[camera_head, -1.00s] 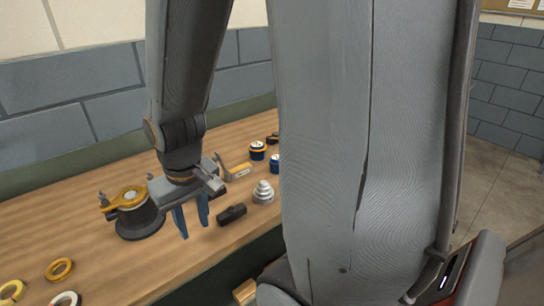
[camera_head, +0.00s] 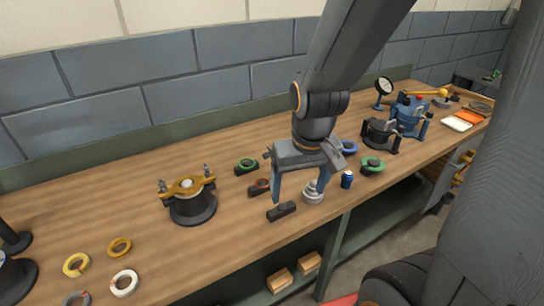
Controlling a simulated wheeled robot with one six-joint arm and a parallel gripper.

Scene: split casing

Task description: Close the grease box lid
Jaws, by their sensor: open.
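I cannot surely pick out the grease box or its lid in this view. My gripper (camera_head: 298,197) is open, its two blue fingers pointing down over the workbench (camera_head: 120,205), with nothing seen held between them. A small black block (camera_head: 281,211) lies just in front of the fingers. A stepped silver cone (camera_head: 313,194) stands by the right finger, partly behind it. Low dark pieces, one with a green ring (camera_head: 246,166) and one with a red ring (camera_head: 260,187), lie left of my gripper.
A black casing with a yellow clamp (camera_head: 188,188) stands left. Loose rings, including a white one (camera_head: 124,283), lie front left. A blue can (camera_head: 347,180), a green ring (camera_head: 372,166), a black fixture (camera_head: 380,133) and a blue machine (camera_head: 409,114) stand right. Bare wood lies between the groups.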

